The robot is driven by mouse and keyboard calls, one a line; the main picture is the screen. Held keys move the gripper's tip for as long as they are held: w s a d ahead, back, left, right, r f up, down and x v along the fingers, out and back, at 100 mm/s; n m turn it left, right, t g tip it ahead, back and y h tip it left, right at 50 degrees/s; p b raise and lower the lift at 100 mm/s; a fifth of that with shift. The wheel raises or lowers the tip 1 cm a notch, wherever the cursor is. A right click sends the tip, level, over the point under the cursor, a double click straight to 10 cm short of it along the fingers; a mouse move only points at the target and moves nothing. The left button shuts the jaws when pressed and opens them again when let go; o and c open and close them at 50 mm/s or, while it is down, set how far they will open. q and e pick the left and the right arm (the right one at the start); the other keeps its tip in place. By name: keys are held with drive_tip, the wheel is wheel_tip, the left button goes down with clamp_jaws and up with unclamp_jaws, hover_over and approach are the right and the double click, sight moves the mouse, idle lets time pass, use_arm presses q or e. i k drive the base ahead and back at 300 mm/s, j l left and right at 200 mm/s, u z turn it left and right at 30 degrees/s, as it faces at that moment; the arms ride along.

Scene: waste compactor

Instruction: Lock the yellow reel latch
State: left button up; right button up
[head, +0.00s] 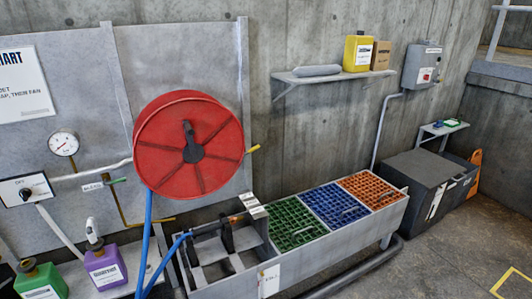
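A red hose reel (170,165) with a dark crank at its middle is mounted on the grey wall panel. A small yellow lever (254,149) sticks out past the reel's right edge, tilted slightly up to the right; it looks like the reel latch. Its inner end is hidden behind the reel, so I cannot tell whether it is locked. A blue hose (147,235) hangs from the reel's lower left. Neither of my grippers is in view.
Below the reel stands a grey trough (335,243) with green, blue and orange grates. Purple (106,268) and green (42,282) jugs stand at lower left. A shelf (310,78) holds a yellow jug and a box.

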sight(257, 147)
drive_tip(key=i+l, duration=0.75)
drive_tip(key=i, duration=0.25)
drive_tip(key=i+l, duration=0.75)
drive_tip(key=i, duration=0.25)
drive_tip(key=l+z, duration=0.05)
